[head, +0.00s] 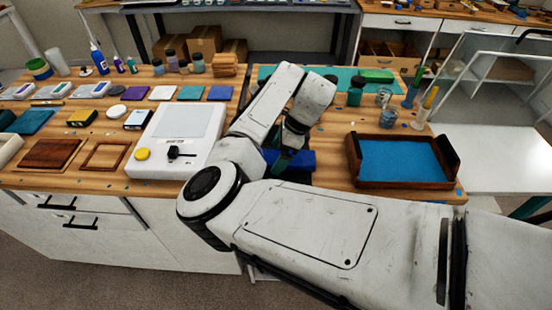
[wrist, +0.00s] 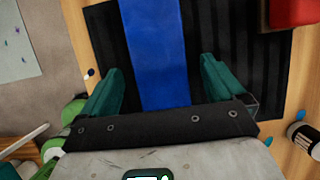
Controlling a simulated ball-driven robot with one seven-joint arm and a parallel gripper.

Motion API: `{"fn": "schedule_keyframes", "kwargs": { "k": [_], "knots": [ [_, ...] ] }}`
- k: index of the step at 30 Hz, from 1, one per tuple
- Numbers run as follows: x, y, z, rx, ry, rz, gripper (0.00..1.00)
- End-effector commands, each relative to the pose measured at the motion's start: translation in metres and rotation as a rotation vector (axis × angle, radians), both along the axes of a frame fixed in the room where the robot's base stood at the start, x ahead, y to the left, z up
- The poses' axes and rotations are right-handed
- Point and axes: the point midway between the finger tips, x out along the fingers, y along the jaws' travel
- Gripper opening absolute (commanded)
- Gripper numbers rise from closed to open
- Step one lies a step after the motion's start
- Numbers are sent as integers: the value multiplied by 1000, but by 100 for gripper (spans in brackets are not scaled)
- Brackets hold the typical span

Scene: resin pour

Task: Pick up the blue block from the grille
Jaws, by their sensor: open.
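The blue block (wrist: 155,50) lies on the black ribbed grille (wrist: 104,42) in the wrist view, its far end cut off by the top edge. My gripper (wrist: 161,66) has its two green fingers spread, one on each side of the block, with gaps to both sides. Its near end is hidden behind the gripper's dark crossbar. In the head view the block (head: 302,158) shows partly behind my arm, with my gripper (head: 285,157) at it. How high the fingertips are above the grille I cannot tell.
A red object (wrist: 293,12) sits at the grille's upper right corner in the wrist view. A small bottle (wrist: 302,137) stands at the lower right.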

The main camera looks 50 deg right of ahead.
Motion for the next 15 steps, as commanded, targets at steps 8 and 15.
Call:
{"fn": "schedule_keyframes", "kwargs": {
  "k": [8, 15],
  "knots": [
    [2, 1, -4, -1, -1, 0, 96],
    [2, 1, -4, -1, -1, 0, 75]
  ]
}}
